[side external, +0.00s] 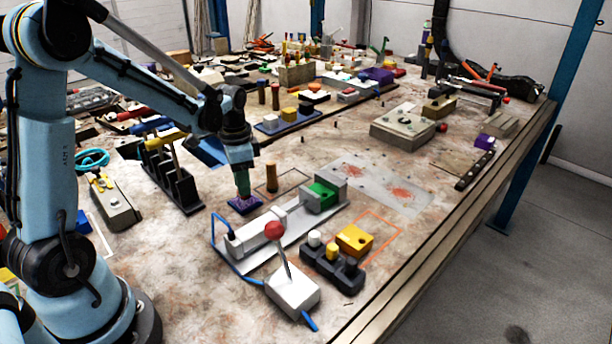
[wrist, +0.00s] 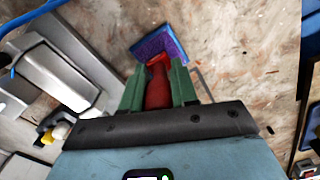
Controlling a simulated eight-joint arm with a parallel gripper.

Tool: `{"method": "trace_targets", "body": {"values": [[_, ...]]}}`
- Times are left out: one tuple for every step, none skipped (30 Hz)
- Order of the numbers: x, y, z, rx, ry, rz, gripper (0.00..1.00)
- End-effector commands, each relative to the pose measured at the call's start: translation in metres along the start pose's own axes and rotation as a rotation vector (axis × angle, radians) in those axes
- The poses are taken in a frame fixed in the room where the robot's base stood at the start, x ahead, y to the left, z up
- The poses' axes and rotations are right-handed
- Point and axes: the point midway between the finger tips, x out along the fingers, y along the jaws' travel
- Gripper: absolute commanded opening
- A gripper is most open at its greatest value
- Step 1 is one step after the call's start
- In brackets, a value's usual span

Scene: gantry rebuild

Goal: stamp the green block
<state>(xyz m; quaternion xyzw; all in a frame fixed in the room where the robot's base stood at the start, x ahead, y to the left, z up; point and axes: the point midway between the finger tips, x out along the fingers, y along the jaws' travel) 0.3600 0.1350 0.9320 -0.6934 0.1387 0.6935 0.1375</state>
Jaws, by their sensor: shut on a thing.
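The green block (side external: 322,194) sits in the grey clamp fixture (side external: 295,222), between its grey blocks. My gripper (side external: 243,190) is to the left of it, pointing down over a purple pad (side external: 238,209). In the wrist view my gripper (wrist: 158,88) has its green fingers shut on a red-handled stamp (wrist: 158,92). The blue-edged purple pad (wrist: 165,38) lies just beyond the stamp's end. The stamp's lower face is hidden, and I cannot tell whether it touches the pad.
A wooden-handled piece (side external: 271,178) stands in a dark outline right of my gripper. A red-knobbed lever box (side external: 293,292) with a blue hose, a dark holder (side external: 331,266) and a yellow block (side external: 354,240) stand in front. A stained plate (side external: 385,188) lies to the right.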

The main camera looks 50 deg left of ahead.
Motion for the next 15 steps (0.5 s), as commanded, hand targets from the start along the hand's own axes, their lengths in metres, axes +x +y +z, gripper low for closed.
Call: {"method": "trace_targets", "body": {"values": [[-0.0001, 0.0000, 0.0000, 0.000, 0.000, 0.000, 0.09], [-0.0001, 0.0000, 0.0000, 0.000, 0.000, 0.000, 0.09], [0.0000, 0.0000, 0.0000, 0.000, 0.000, 0.000, 0.09], [0.0000, 0.0000, 0.0000, 0.000, 0.000, 0.000, 0.09], [0.0001, 0.0000, 0.0000, 0.000, 0.000, 0.000, 0.09], [0.0003, 0.0000, 0.0000, 0.000, 0.000, 0.000, 0.09], [0.0005, 0.0000, 0.0000, 0.000, 0.000, 0.000, 0.09], [0.0008, 0.0000, -0.0001, 0.000, 0.000, 0.000, 0.09], [0.0011, -0.0001, -0.0001, 0.000, 0.000, 0.000, 0.09], [0.0014, -0.0001, -0.0001, 0.000, 0.000, 0.000, 0.09], [0.0017, -0.0001, -0.0001, 0.000, 0.000, 0.000, 0.09], [0.0022, -0.0001, -0.0001, 0.000, 0.000, 0.000, 0.09], [0.0025, -0.0001, -0.0001, 0.000, 0.000, 0.000, 0.09], [0.0028, -0.0001, -0.0001, 0.000, 0.000, 0.000, 0.09], [0.0033, -0.0002, -0.0001, 0.000, 0.000, 0.000, 0.09]]}}
